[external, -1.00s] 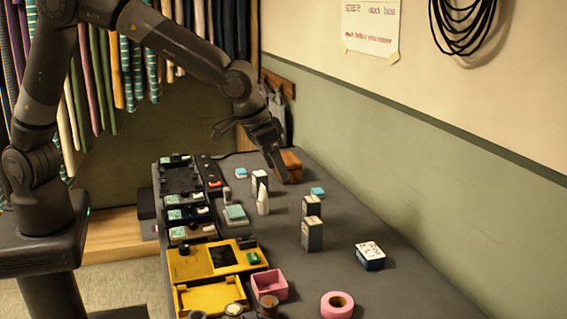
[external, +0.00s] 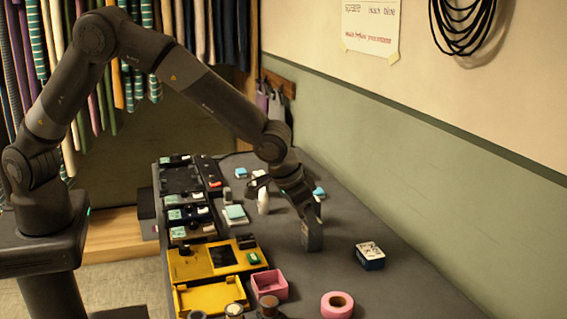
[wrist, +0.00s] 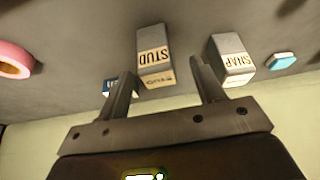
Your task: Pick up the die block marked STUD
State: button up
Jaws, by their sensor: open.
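The die block marked STUD (wrist: 155,50) is a grey upright block with a cream label. In the wrist view its lettering is upside down and it stands between my two fingers, ahead of them. In the external view the block (external: 312,238) stands on the table just below my gripper (external: 311,208), its top hidden by the fingers. My gripper (wrist: 161,72) is open and empty. I cannot tell whether a finger touches the block. A similar block marked SNAP (wrist: 232,58) stands to the right of my right finger in the wrist view, apart from STUD.
A dark blue block with a white printed top (external: 369,250) stands to the right of STUD in the external view. A pink tape roll (external: 337,304) and a pink box (external: 270,284) are nearer the camera. A small light-blue piece (wrist: 284,61) lies beyond SNAP.

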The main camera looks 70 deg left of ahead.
jog(key=shift+x, duration=1.85)
jog(key=shift+w+d+r, duration=0.1)
jog(key=shift+d, duration=0.1)
jog(key=shift+c, duration=0.3)
jog(key=c, duration=1.1)
jog(key=shift+r, duration=0.15)
